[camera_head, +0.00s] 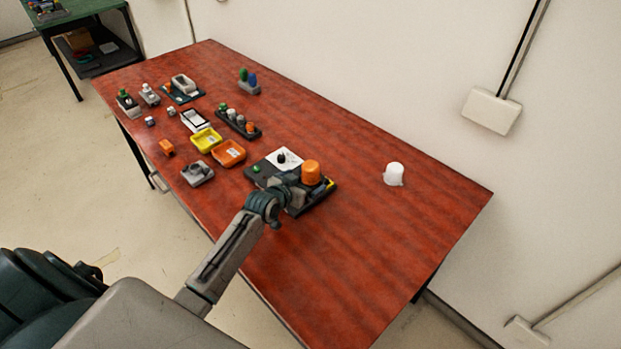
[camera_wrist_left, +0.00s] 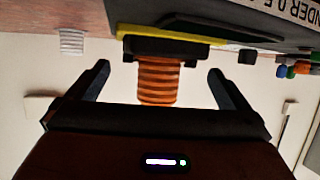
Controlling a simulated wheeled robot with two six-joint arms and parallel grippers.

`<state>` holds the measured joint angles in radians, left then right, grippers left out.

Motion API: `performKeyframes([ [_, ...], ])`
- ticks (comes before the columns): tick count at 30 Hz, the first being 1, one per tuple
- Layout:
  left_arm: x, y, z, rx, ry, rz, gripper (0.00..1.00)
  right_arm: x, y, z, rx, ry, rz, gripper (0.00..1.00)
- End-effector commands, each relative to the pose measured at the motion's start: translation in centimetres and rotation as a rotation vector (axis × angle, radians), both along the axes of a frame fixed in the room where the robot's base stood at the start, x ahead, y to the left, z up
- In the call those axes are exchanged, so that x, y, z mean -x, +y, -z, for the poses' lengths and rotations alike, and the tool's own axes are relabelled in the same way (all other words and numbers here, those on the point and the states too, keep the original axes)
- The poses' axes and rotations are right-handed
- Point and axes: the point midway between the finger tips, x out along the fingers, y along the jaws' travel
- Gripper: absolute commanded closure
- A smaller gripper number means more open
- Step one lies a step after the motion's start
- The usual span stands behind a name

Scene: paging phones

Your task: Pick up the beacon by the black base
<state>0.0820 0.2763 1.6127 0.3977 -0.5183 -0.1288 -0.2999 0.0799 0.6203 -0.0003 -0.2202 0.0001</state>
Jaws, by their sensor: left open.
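The beacon (camera_head: 311,171) has an orange dome and stands at the right end of a dark device (camera_head: 262,176) on the red table. In the left wrist view, which is upside down, its ribbed orange part (camera_wrist_left: 158,84) hangs from a black base (camera_wrist_left: 165,47) beside a yellow strip. My left gripper (camera_head: 292,188) is open at the device's near side. In the wrist view its two fingers (camera_wrist_left: 158,72) stand on either side of the orange part, with gaps at both sides. The fingertips end near the base's level. My right gripper is not in view.
A white cup-like object (camera_head: 394,174) stands alone to the right. Yellow (camera_head: 206,140) and orange (camera_head: 229,152) trays, a dark rack (camera_head: 238,123) and several small items fill the table's far left part. The red table's (camera_head: 340,270) near right part is clear.

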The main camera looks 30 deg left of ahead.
Motion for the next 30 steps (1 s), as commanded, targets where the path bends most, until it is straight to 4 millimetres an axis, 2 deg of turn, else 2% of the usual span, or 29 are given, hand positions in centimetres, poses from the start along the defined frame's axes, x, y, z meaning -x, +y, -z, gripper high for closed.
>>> performKeyframes([
  [1,-0.6,-0.1,-0.1,0.003,0.001,-0.001,0.0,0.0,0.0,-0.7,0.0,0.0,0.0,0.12],
  [6,-2.2,-0.2,0.8,0.001,0.001,0.0,0.0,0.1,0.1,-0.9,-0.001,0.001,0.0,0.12],
  [15,-2.4,-0.2,1.0,0.0,0.001,0.0,0.0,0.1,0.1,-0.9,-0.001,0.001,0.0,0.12],
  [21,-2.4,-0.2,1.0,0.0,0.001,0.0,0.39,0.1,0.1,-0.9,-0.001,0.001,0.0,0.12],
  [23,-2.4,-0.2,1.0,0.0,0.001,0.0,0.49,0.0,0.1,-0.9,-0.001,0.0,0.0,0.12],
  [30,-2.4,-0.2,1.0,0.001,0.0,0.0,0.5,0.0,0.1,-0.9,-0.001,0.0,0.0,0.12],
])
